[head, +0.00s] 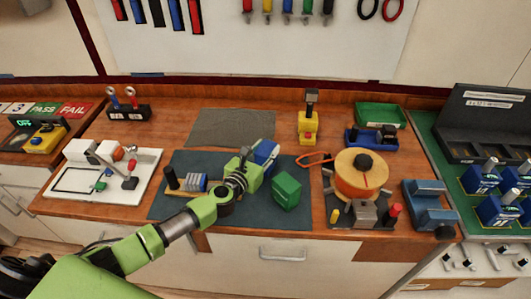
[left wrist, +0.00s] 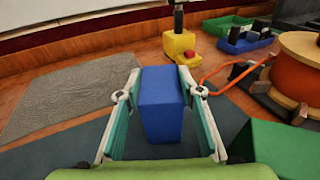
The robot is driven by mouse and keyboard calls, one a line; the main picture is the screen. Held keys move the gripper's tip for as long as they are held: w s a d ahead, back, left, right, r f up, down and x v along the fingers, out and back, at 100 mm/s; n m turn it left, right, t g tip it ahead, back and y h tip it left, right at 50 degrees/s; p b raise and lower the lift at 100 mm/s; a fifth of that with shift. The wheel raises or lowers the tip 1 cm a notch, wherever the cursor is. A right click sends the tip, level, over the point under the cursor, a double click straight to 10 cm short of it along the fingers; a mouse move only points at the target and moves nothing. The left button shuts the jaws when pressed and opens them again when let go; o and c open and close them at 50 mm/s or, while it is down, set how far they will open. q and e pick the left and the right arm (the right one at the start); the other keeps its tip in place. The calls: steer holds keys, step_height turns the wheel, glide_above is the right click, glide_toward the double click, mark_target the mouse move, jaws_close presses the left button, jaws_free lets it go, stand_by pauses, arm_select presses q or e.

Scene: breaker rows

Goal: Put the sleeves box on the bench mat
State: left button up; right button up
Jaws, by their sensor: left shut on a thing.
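A blue box (head: 266,152) is between the fingers of my left gripper (head: 252,163), which is shut on it. It also shows upright between both fingers in the left wrist view (left wrist: 162,105). No label is readable, so I cannot tell by name whether it is the sleeves box. The box is over the back part of a dark blue-grey mat (head: 230,211); I cannot tell whether it touches it. A plain grey mat (head: 230,124) lies bare behind it. A green box (head: 287,191) stands on the dark mat, right of my gripper. My right gripper is not in view.
A spool with an orange wire (head: 360,172) stands right of the dark mat. A yellow device with a red button (head: 308,128) is behind. A white board with parts (head: 100,172) is at left. A green tray (head: 381,115) and a blue tray (head: 371,138) are at back right.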

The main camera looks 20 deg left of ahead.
arm_select(q)
steer(key=shift+f, duration=0.15)
steer(key=shift+f, duration=0.15)
steer(key=o, duration=1.3)
steer(key=shift+o, duration=0.2)
steer(key=shift+s, duration=0.15)
steer(key=v, duration=1.1)
steer(key=shift+s+r, duration=0.2)
steer(key=shift+s, duration=0.15)
